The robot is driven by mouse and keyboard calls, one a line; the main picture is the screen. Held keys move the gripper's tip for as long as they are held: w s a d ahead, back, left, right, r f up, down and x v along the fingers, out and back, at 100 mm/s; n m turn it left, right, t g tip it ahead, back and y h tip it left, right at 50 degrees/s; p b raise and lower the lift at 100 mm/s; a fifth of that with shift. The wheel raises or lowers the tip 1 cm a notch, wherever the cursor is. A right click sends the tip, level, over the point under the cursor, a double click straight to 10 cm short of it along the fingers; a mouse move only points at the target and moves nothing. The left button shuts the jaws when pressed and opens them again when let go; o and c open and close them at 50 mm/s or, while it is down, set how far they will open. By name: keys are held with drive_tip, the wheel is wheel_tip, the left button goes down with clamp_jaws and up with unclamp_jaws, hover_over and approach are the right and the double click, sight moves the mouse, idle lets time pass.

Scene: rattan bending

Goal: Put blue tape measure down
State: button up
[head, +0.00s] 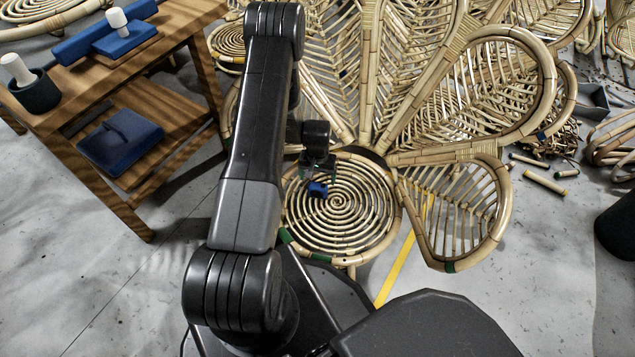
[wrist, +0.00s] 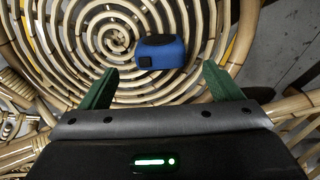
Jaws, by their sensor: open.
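The blue tape measure (head: 317,189) rests on the round spiral rattan seat (head: 352,235), left of the spiral's centre in the head view. In the wrist view the blue tape measure (wrist: 161,52) has a dark round patch on top and lies beyond my fingertips. My gripper (wrist: 160,80) has two green fingers spread wide apart, with nothing between them. In the head view my gripper (head: 318,172) is just above the tape measure and partly hides it. The spiral seat (wrist: 75,60) fills much of the wrist view.
A wooden bench (head: 120,205) at the left holds blue cases and a white-handled mallet (head: 117,20). Large rattan petal frames (head: 480,205) rise behind and right of the seat. A dark bin (head: 618,225) stands far right. Rattan offcuts (head: 545,182) lie on the floor.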

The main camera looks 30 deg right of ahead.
sight(317, 186)
drive_tip(key=shift+r+p, duration=0.4)
drive_tip(key=shift+r, duration=1.75)
